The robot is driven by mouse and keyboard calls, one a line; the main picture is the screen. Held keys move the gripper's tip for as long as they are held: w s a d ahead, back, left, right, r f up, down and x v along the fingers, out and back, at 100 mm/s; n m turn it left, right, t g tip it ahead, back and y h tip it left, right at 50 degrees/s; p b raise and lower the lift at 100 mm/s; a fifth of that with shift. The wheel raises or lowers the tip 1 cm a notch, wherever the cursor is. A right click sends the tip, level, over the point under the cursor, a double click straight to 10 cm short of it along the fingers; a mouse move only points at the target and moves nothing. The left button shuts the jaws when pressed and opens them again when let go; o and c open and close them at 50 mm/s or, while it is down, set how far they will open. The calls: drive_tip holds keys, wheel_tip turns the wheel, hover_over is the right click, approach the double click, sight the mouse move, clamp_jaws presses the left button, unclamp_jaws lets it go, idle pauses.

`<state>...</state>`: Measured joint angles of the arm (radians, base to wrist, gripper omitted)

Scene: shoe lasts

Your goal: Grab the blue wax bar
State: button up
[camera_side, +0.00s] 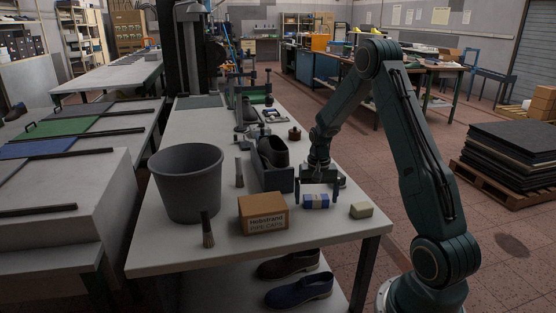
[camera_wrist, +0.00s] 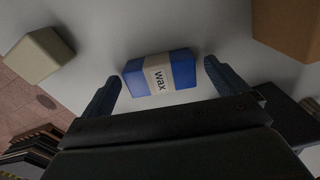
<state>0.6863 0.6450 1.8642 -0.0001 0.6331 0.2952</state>
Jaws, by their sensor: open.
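The blue wax bar (camera_side: 316,201) lies on the white table near its front right part. It has a pale band around its middle, and in the wrist view the bar (camera_wrist: 182,73) shows the word "wax" on that band. My gripper (camera_side: 317,199) points down at the bar. In the wrist view my gripper (camera_wrist: 160,78) is open, with one finger off each end of the bar. A gap shows between each finger and the bar. Whether the fingertips are level with the bar is hard to tell.
A cream block (camera_side: 361,210) lies right of the bar; a cardboard box (camera_side: 263,213) stands to its left. A dark holder with a black shoe (camera_side: 273,154) is just behind. A grey bucket (camera_side: 186,184) and a brush (camera_side: 207,230) stand further left.

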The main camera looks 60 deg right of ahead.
sight(316, 197)
drive_tip(key=shift+f, duration=0.4)
drive_tip(key=c, duration=1.1)
drive_tip(key=shift+r, duration=0.2)
wheel_tip(316, 197, up, 20)
drive_tip(key=shift+f, duration=0.15)
idle(0.5)
